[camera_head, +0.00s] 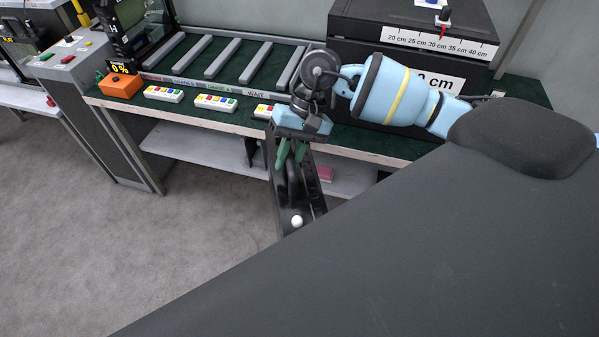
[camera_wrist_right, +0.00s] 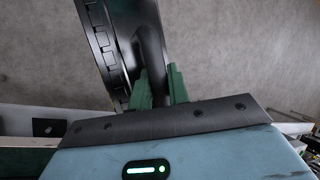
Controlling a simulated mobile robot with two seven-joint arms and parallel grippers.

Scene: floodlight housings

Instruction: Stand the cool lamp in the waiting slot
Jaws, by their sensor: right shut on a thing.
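My right gripper (camera_head: 292,158) has its green fingers shut on a black lamp housing (camera_head: 312,195), which hangs in front of the table's edge. A white round spot (camera_head: 297,221) shows near the lamp's lower end. In the right wrist view the green fingers (camera_wrist_right: 160,88) grip a curved black part of the lamp (camera_wrist_right: 100,45), beside its notched rim. The rack (camera_head: 220,62) on the table has grey dividers and label strips along its front. The strip marked WAIT (camera_head: 257,94) is at its right end; my right wrist partly hides that end. My left gripper is not in view.
A large black box with a centimetre scale (camera_head: 440,42) stands right of the rack. Button strips (camera_head: 215,102) and an orange box (camera_head: 120,86) lie along the table's front edge. A lower shelf (camera_head: 205,150) runs underneath. Grey floor (camera_head: 120,240) is clear at left.

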